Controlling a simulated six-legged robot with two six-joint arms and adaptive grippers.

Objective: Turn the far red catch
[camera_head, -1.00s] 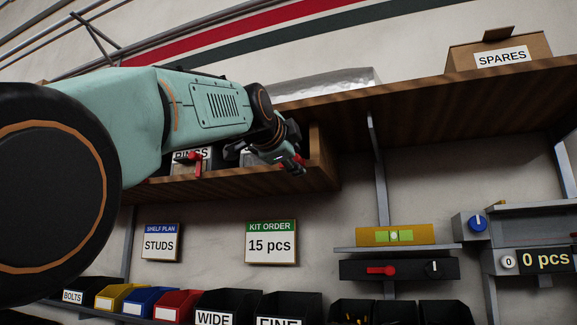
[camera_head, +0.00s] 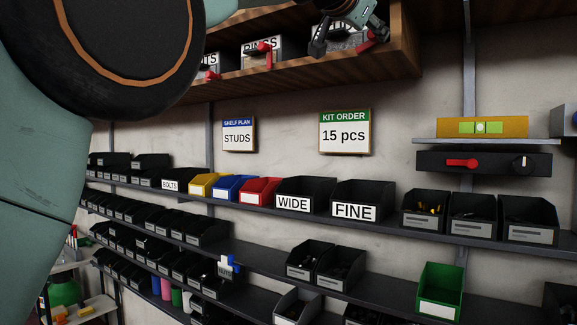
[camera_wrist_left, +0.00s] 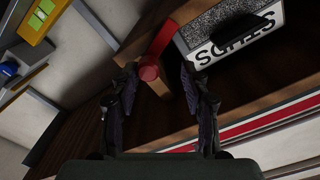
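A red catch (camera_wrist_left: 149,68) with a round end and a flat arm sits beside a bin with a white label (camera_wrist_left: 236,32) in the left wrist view. My left gripper (camera_wrist_left: 162,78) is open, its two fingers on either side of the catch's round end. In the head view my left gripper (camera_head: 345,42) is at the top, at the right end of the wooden shelf, with red of this catch (camera_head: 374,38) beside a fingertip. The bin's label is partly hidden there. Two more red catches, one by RINGS (camera_head: 264,47), one further left (camera_head: 211,61), hang upright. My right gripper is not in view.
The wooden shelf's end board (camera_head: 405,40) stands close right of my left gripper. Below are a KIT ORDER sign (camera_head: 345,132), a black box with a red lever (camera_head: 461,163) and several bin rows.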

